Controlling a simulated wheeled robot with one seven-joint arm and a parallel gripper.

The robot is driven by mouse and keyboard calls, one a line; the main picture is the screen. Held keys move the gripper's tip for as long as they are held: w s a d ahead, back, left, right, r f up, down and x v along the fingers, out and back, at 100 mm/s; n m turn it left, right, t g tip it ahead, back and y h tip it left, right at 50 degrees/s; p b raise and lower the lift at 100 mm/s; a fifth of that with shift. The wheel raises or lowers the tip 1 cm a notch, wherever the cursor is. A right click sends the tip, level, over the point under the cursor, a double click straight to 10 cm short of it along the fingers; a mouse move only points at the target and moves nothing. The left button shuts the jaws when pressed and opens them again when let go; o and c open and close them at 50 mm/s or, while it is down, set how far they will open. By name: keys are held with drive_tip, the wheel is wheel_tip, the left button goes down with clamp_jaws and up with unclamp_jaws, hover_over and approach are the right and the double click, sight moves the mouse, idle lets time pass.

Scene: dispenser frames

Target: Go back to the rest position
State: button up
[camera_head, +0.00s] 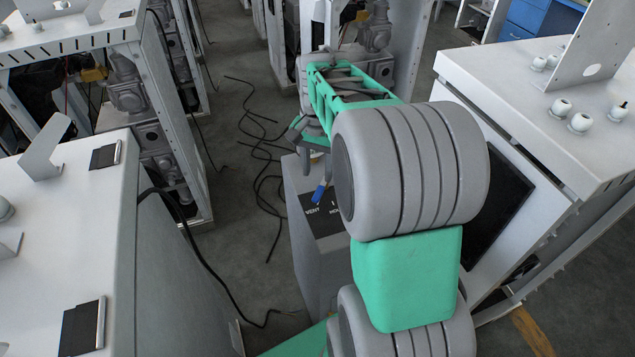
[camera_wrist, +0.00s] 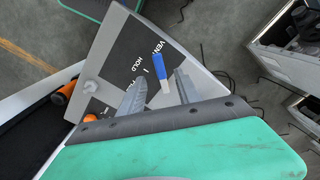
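My gripper (camera_wrist: 161,73) is open in the wrist view, its two grey fingers apart. A blue-tipped lever (camera_wrist: 159,64) shows between the fingers, with a pale lower end. I cannot tell whether the fingers touch it. The lever stands on a dark panel (camera_wrist: 123,52) lettered VENT and HOLD. In the head view the blue lever (camera_head: 319,192) shows below my gripper, beside my grey arm joint. The panel (camera_head: 322,221) tops a grey box, partly hidden by my arm. My arm reaches forward over this box; the fingertips are hard to make out there.
White cabinets stand at left (camera_head: 60,215) and right (camera_head: 520,85), close to my arm. Black cables (camera_head: 265,150) lie on the grey floor ahead. Orange parts (camera_wrist: 65,92) show beside the panel in the wrist view. Some floor between the left cabinet and the box is open.

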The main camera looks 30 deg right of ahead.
drive_tip(key=shift+r, duration=0.5)
